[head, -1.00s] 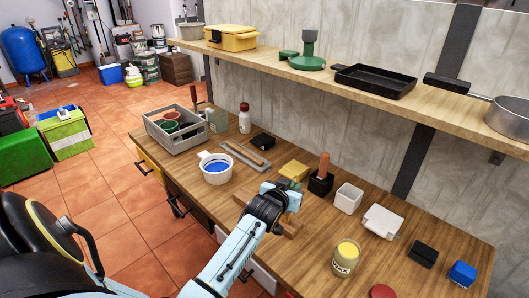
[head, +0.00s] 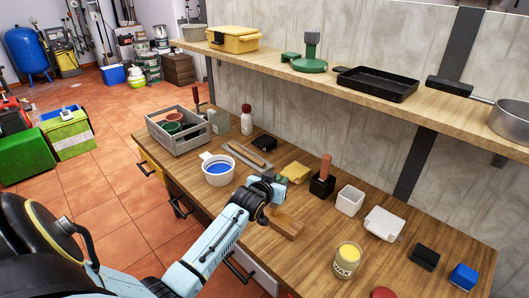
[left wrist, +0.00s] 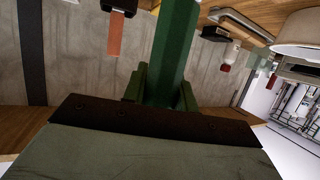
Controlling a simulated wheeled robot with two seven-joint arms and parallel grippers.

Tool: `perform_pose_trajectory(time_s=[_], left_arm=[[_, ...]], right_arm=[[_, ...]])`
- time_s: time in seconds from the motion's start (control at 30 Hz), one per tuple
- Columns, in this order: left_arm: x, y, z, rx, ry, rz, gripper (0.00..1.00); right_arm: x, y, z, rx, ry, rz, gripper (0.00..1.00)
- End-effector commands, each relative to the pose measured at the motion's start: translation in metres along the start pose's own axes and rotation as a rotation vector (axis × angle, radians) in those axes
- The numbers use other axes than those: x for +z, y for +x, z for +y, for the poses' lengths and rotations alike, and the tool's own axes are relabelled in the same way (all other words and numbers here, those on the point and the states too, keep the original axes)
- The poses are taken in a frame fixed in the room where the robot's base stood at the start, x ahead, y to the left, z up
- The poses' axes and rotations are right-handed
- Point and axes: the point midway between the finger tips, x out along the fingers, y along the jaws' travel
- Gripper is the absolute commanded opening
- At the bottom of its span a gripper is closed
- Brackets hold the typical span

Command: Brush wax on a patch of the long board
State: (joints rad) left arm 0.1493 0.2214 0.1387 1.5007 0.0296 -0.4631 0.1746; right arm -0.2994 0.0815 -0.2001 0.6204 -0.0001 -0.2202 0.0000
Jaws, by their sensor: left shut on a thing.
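The long board (head: 285,224) appears to be the brown wooden piece lying on the bench, partly hidden by my left gripper (head: 266,188). The gripper is just above or beside its far left end; contact cannot be told. A tin of yellow wax (head: 347,259) stands open at the front right. My right gripper is not in view.
A white cup of blue paint (head: 217,169) and a grey crate (head: 178,138) stand to the left. A shelf (head: 360,95) overhangs the back.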

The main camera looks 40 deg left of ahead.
Motion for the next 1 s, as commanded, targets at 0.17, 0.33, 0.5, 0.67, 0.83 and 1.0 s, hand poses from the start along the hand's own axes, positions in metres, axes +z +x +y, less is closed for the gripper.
perform_pose_trajectory(time_s=[0.17,0.33,0.5,0.67,0.83,1.0], left_arm=[[-0.002,0.004,-0.016,0.000,0.004,0.001,0.05],[-0.003,0.008,-0.030,0.001,0.003,0.001,0.05],[-0.004,0.012,-0.044,0.001,0.004,0.001,0.05],[-0.026,0.005,-0.045,0.006,0.002,0.005,0.05],[-0.039,0.001,-0.043,0.009,0.003,0.001,0.05],[-0.053,-0.003,-0.041,0.011,0.004,0.001,0.05]], right_arm=[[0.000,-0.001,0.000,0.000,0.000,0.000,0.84],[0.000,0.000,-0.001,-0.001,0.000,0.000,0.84],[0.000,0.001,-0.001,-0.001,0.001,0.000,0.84],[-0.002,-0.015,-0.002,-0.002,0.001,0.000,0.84],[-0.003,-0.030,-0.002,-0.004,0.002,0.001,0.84],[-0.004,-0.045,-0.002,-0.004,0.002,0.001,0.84]])
